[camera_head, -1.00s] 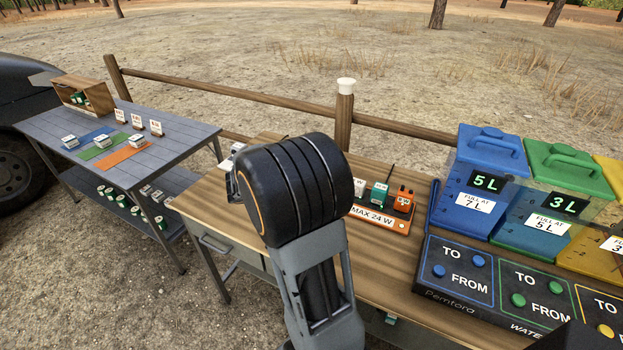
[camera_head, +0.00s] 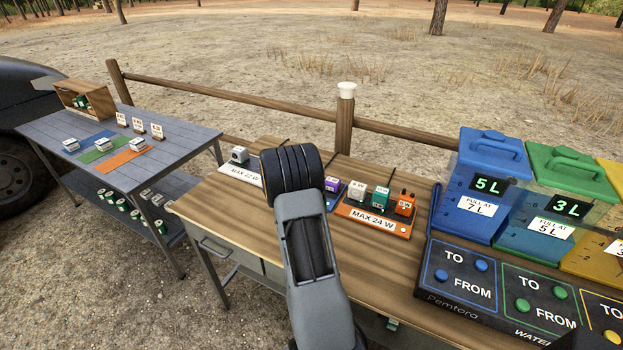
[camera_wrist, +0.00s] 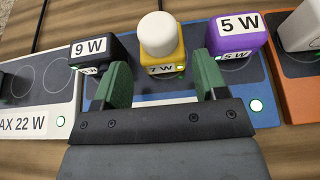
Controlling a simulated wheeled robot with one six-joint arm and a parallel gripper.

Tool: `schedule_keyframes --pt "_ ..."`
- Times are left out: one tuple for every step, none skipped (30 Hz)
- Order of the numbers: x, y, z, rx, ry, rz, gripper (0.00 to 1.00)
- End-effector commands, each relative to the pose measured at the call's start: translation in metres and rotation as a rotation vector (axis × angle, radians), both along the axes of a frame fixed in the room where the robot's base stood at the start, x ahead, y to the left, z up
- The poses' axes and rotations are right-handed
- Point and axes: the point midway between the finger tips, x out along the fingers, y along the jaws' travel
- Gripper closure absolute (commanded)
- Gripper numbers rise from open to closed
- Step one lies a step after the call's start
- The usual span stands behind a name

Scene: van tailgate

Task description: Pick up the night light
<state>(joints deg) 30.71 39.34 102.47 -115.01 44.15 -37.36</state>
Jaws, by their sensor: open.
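The night light, which I take to be the yellow block with a white rounded dome (camera_wrist: 160,38) marked 7 W, stands upright on the blue power strip (camera_wrist: 262,110) in the wrist view. My gripper (camera_wrist: 164,78) is open, its two green fingers pointing at the strip on either side of the yellow block. The block sits between and slightly beyond the fingertips, with gaps to both sides. A black 9 W block (camera_wrist: 90,50) is by the left finger and a purple 5 W block (camera_wrist: 236,36) by the right one. In the head view my arm hides the night light and gripper.
A white MAX 22 W strip (camera_head: 240,172) lies left of the blue strip. An orange MAX 24 W strip (camera_head: 373,221) with several blocks lies to the right. Water tanks (camera_head: 494,180) and a button panel (camera_head: 455,275) fill the table's right side. The wooden front (camera_head: 235,215) is clear.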

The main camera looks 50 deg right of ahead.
Motion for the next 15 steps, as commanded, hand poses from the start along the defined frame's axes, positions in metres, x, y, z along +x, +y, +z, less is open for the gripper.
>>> schedule_keyframes --pt "0.000 -0.002 -0.001 0.001 0.002 -0.001 0.34" --pt "0.000 -0.003 -0.002 0.001 0.002 -0.001 0.34" --pt "0.001 -0.004 -0.002 0.001 0.001 -0.001 0.34" --pt "0.001 -0.006 -0.003 0.001 0.001 -0.001 0.34" --pt "0.002 -0.009 -0.004 0.001 0.000 -0.001 0.34" --pt "0.002 -0.014 -0.006 0.002 0.001 -0.002 0.34" --pt "0.003 -0.018 -0.008 0.002 0.002 -0.003 0.34" --pt "0.004 -0.022 -0.009 0.002 0.000 -0.002 0.34" --pt "0.005 -0.027 -0.012 0.002 0.001 -0.002 0.34" --pt "0.006 -0.030 -0.013 0.001 0.001 -0.002 0.34" --pt "0.007 -0.034 -0.015 0.002 0.001 -0.002 0.34" --pt "0.008 -0.038 -0.017 0.001 0.000 -0.002 0.34" --pt "0.009 -0.041 -0.018 0.001 0.000 -0.002 0.34" --pt "0.009 -0.043 -0.019 0.001 0.000 -0.002 0.34" --pt "0.010 -0.045 -0.020 0.001 -0.001 -0.002 0.34"
